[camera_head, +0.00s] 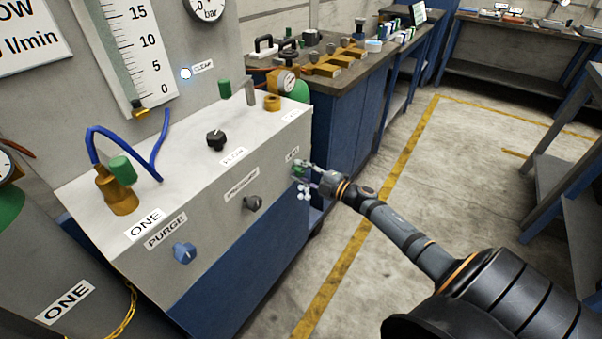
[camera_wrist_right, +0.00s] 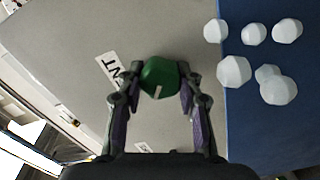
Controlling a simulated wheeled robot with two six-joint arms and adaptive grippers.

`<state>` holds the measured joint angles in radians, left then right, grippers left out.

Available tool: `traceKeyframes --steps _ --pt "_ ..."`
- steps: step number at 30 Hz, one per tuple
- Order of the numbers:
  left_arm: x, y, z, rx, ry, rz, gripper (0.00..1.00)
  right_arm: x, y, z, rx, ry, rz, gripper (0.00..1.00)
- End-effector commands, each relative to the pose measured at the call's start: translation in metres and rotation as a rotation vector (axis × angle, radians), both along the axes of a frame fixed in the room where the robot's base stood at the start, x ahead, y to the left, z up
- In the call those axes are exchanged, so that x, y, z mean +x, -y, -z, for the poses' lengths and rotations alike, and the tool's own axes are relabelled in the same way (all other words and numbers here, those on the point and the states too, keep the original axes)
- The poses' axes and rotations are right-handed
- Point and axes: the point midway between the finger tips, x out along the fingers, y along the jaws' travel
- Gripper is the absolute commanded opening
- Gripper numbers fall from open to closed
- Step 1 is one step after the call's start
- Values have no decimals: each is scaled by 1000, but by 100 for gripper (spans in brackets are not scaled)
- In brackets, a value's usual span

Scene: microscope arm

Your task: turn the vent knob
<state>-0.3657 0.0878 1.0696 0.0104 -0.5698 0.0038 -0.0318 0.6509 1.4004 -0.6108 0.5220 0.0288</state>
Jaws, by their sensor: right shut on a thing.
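The vent knob (camera_wrist_right: 159,78) is green with a pale pointer mark, on the grey front panel under a label ending in "NT" (camera_wrist_right: 108,70). In the head view the green knob (camera_head: 298,170) is at the panel's right end, partly hidden by the gripper. My right gripper (camera_head: 306,171) reaches it from the right. In the wrist view my right gripper (camera_wrist_right: 160,84) has one finger on each side of the knob, shut on it. My left gripper is not in view.
The blue purge knob (camera_head: 184,253) and dark pressure knob (camera_head: 252,203) are on the same panel. Several white rounded pieces (camera_head: 304,192) show below the gripper. A workbench (camera_head: 345,85) stands behind. The floor (camera_head: 420,180) to the right is clear.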

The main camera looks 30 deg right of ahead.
Motion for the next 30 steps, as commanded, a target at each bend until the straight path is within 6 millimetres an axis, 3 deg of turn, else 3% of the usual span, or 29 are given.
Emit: traceKeyframes --steps 15,30 --pt "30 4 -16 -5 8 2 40 -1 0 5 -413 169 -3 4" --pt "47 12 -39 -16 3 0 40 -1 0 5 -590 242 -2 4"
